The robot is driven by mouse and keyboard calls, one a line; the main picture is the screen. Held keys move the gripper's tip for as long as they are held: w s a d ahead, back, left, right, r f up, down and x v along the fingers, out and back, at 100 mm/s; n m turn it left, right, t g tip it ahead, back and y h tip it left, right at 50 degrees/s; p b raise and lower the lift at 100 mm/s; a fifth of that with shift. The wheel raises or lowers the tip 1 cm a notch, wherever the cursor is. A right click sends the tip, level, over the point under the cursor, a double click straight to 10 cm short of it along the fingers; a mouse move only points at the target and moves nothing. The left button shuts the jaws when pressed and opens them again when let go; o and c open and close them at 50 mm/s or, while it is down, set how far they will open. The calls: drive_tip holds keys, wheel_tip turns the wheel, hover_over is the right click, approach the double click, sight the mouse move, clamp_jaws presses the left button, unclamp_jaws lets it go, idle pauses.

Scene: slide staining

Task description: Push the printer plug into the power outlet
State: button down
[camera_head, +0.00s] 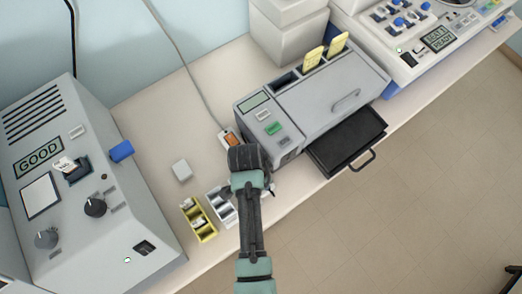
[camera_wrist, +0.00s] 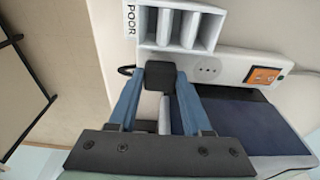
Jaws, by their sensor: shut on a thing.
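The printer plug (camera_wrist: 160,76) is a small black block with a short black cord at its left in the wrist view. My gripper (camera_wrist: 160,92) is shut on it, one blue finger on each side. The power outlet (camera_wrist: 207,70) is a socket on a white strip, just right of the plug; the plug appears apart from its holes. An orange switch or label (camera_wrist: 263,77) lies farther right on the strip. In the head view, my gripper (camera_head: 249,165) hides the plug and socket; the strip's orange part (camera_head: 231,139) shows just beyond it. The grey printer (camera_head: 310,102) stands to the right.
A white slotted rack marked POOR (camera_wrist: 146,40) stands close beside the plug. A yellow rack (camera_head: 199,220) and a small white block (camera_head: 182,171) are left of my arm. A large grey machine marked GOOD (camera_head: 82,190) stands at left. A black tray (camera_head: 345,140) juts from the printer.

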drive_tip(key=shift+f+b, duration=0.45)
drive_tip(key=shift+f, duration=0.2)
drive_tip(key=shift+c, duration=1.3)
unclamp_jaws()
drive_tip(key=shift+r, duration=0.1)
wheel_tip(320, 180, up, 13)
drive_tip(key=s+a+b, duration=0.1)
drive_tip(key=shift+a+b, duration=0.3)
drive_tip(key=shift+b, duration=0.1)
